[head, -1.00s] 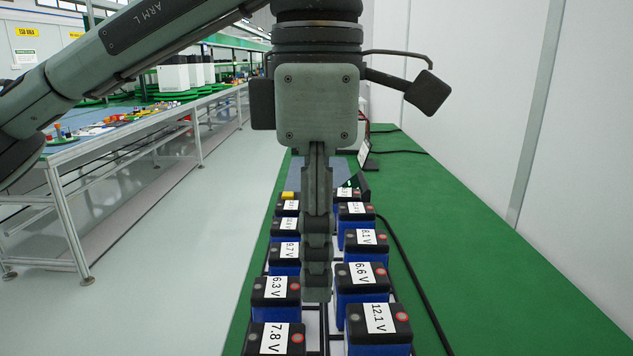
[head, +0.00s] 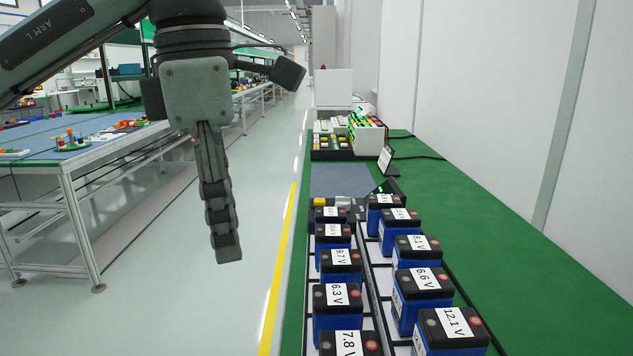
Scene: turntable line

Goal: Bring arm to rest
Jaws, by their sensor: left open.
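My left arm (head: 62,38) comes in from the upper left, and my left gripper (head: 226,250) hangs with its fingers pointing down. The fingers are seen edge-on, one behind the other. The gripper is open, with nothing seen in it. In the picture it is over the grey floor, left of the green bench (head: 520,260) and apart from the batteries. My right gripper is out of view.
Two rows of blue and black batteries with voltage labels, such as 12.1 V (head: 451,328) and 9.7 V (head: 341,264), stand on the bench. Behind them are a grey mat (head: 338,180) and a dark tray of parts (head: 331,154). Another table (head: 84,160) stands at left.

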